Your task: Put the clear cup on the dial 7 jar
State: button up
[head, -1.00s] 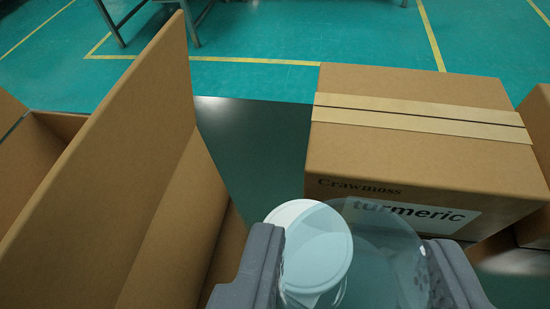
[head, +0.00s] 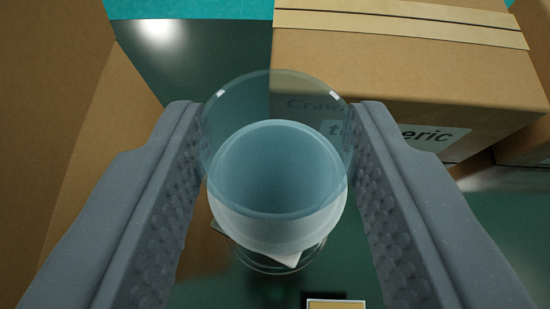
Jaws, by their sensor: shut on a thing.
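The clear cup (head: 240,95) is see-through and sits between the two finger pads of my gripper (head: 277,150), which is shut on it. Directly below it in the picture, and seen partly through it, is a jar (head: 280,228) with a round pale blue top and a white band or label. The jar's base looks like clear glass. The cup overlaps the jar's top in this view; I cannot tell whether they touch. No dial number is readable on the jar, so I cannot tell which jar it is.
A taped cardboard box (head: 400,65) marked turmeric stands just behind, at the right. A cardboard panel (head: 75,110) rises on the left. The dark green surface (head: 215,65) is bare between them. A small yellowish rectangle (head: 335,304) shows at the bottom edge.

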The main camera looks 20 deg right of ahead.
jog(key=o, duration=1)
jog(key=shift+c, duration=0.2)
jog(key=shift+s+r, duration=0.1)
jog(key=v, duration=1.1)
jog(key=shift+s+r, duration=0.2)
jog(key=shift+s, duration=0.15)
jog(key=shift+a, duration=0.1)
